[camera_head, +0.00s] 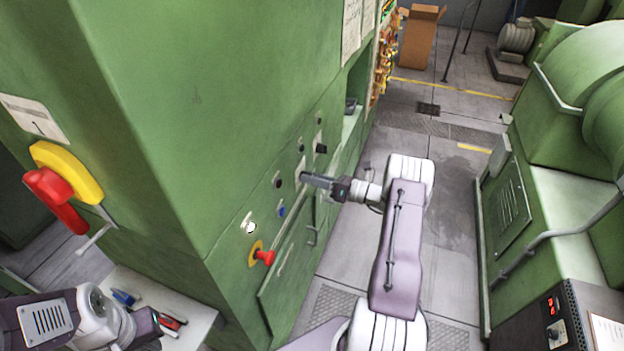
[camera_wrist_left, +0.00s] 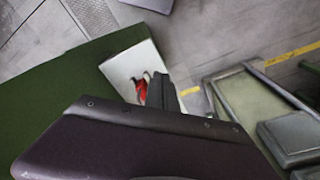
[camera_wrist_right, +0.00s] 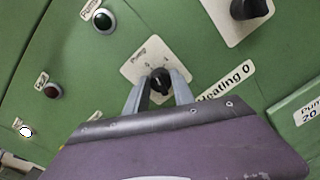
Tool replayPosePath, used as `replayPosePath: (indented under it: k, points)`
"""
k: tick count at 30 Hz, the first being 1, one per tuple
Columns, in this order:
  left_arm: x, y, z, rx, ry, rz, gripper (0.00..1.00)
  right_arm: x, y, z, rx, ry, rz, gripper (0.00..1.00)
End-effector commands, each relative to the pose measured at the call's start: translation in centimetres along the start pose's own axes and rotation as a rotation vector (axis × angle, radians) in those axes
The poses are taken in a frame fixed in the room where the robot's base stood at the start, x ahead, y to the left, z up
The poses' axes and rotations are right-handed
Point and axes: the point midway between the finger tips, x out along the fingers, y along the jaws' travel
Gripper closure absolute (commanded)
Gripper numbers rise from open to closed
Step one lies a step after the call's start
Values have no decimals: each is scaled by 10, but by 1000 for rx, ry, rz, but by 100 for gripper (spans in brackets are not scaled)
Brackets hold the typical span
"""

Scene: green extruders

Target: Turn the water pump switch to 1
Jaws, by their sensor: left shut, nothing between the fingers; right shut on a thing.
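The water pump switch is a black rotary knob (camera_wrist_right: 160,81) on a pale plate (camera_wrist_right: 141,72) marked "Pump" on the green panel, in the right wrist view. My right gripper (camera_wrist_right: 160,92) has its two grey fingers on either side of this knob and is shut on it. The knob's exact setting is hard to read. In the head view my right gripper (camera_head: 306,179) reaches the panel from the right, and its fingers hide the knob. My left gripper (camera_wrist_left: 165,92) is shut and empty, away from the panel, over the small shelf at the lower left.
Another black knob (camera_wrist_right: 250,8) sits above right of the pump switch. A red button on yellow (camera_head: 264,255), a lit white button (camera_head: 249,227) and a blue button (camera_head: 281,211) are lower on the panel. A red and yellow handle (camera_head: 62,188) juts out at left. The floor aisle is clear.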

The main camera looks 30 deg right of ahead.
Motion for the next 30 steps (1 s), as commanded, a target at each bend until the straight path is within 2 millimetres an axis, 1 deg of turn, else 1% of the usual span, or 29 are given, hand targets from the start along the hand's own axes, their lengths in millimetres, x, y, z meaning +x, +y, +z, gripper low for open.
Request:
replayPosePath:
  k: [15,22,30]
  points:
    - [-1,0,0,0,0,0,100,0,-2,2,465,20,-6,100]
    - [-2,0,0,0,0,0,100,0,-2,2,614,27,-7,100]
    - [-3,0,0,0,0,0,100,0,-2,2,713,32,-8,100]
